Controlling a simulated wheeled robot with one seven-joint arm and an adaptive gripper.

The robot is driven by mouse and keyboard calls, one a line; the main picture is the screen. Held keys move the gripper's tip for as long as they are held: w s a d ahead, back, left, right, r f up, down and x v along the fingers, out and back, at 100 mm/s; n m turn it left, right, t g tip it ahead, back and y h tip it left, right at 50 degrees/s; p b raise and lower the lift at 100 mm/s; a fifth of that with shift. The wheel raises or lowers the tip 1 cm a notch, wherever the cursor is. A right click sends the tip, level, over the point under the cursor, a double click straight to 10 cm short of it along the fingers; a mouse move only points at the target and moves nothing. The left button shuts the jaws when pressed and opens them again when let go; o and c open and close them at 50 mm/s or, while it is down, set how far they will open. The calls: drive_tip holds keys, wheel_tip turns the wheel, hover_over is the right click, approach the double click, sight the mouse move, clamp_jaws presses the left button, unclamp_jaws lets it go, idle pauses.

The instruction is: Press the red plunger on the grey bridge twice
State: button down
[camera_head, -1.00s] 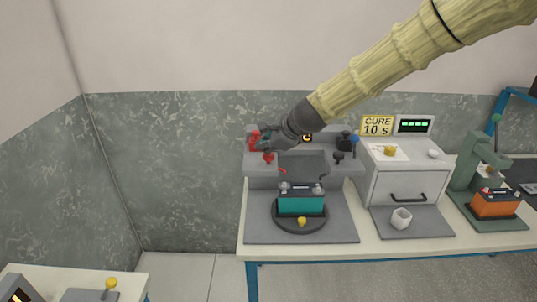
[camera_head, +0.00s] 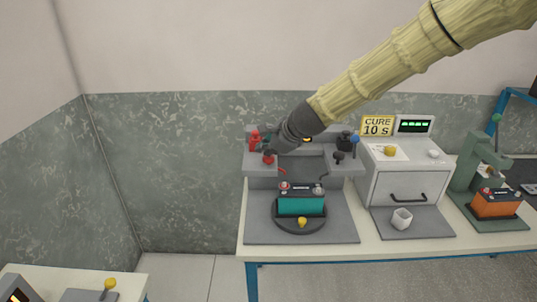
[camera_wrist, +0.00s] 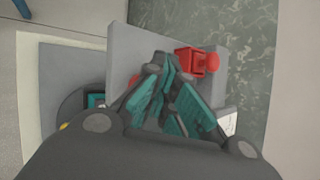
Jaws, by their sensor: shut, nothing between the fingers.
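The grey bridge (camera_head: 352,168) stands at the back of the bench, behind a teal battery (camera_head: 300,203). On its left side a small red plunger (camera_head: 268,160) faces front, with a larger red block (camera_head: 254,142) behind it. My gripper (camera_head: 270,150) is shut and empty, pointing down right at the red plunger. I cannot tell whether it touches. In the wrist view my gripper's teal-padded fingers (camera_wrist: 163,72) cover most of the plunger; a sliver of red (camera_wrist: 135,80) shows beside them. The red block (camera_wrist: 190,62) lies just to their right.
The teal battery stands on a round turntable (camera_head: 290,226). A grey curing box (camera_head: 408,185) is to the right, then a green press (camera_head: 472,160) with an orange battery (camera_head: 495,205).

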sight(266, 158)
drive_tip(key=shift+f, duration=0.25)
idle(0.4)
drive_tip(key=shift+r+p, duration=1.3)
drive_tip(key=shift+r, duration=0.2)
wheel_tip(266, 158, up, 5)
drive_tip(key=p, duration=0.4)
drive_tip(key=shift+p, duration=0.35)
idle(1.3)
drive_tip(key=r+n+p, duration=0.1)
drive_tip(key=n+p, duration=0.1)
drive_tip(key=n, duration=0.3)
drive_tip(key=w+d+r+n+p, duration=0.1)
drive_tip(key=n+p, duration=0.1)
drive_tip(key=n, duration=0.4)
drive_tip(key=r+n+p, duration=0.1)
drive_tip(key=n+p, duration=0.1)
drive_tip(key=n, duration=0.3)
drive_tip(key=shift+w+d+r+n+t+h, duration=0.2)
drive_tip(key=shift+d+r+n+t+h, duration=0.1)
drive_tip(key=shift+d+r+n+h, duration=0.1)
